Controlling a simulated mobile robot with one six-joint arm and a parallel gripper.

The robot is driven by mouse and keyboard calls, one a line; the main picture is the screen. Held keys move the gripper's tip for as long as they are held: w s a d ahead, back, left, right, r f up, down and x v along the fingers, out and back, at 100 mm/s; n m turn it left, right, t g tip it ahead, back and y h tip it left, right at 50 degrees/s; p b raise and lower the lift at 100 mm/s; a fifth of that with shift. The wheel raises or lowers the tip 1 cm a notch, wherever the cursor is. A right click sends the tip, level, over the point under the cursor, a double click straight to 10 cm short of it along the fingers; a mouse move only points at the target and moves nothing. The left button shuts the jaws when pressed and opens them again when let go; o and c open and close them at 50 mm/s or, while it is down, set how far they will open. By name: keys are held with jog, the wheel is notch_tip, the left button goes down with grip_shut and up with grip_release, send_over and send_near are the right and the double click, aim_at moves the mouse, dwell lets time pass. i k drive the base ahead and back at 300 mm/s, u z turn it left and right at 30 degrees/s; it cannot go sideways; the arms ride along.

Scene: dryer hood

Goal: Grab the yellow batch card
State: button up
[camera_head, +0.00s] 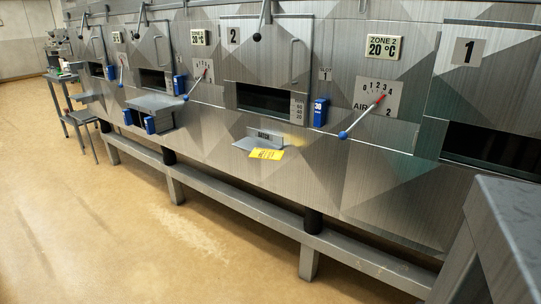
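The yellow batch card (266,154) lies on a small grey metal shelf (250,143) on the front of the dryer, below the dark slot of door 2. The card's near edge seems to stick out past the shelf's lip. It has dark print, too small to read. My gripper is not in view.
The dryer's metal front (300,170) runs across the view. A lever with a blue knob (343,135) and a blue block marked 30 (320,112) are right of the shelf. A low rail (240,204) runs along the base. A grey table (505,225) stands at right. Floor at left is clear.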

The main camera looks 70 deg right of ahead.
aim_at(259, 153)
jog(key=z, duration=0.45)
jog(key=i, duration=1.05)
jog(key=u, duration=0.35)
jog(key=k, duration=0.2)
jog(key=z, duration=2.75)
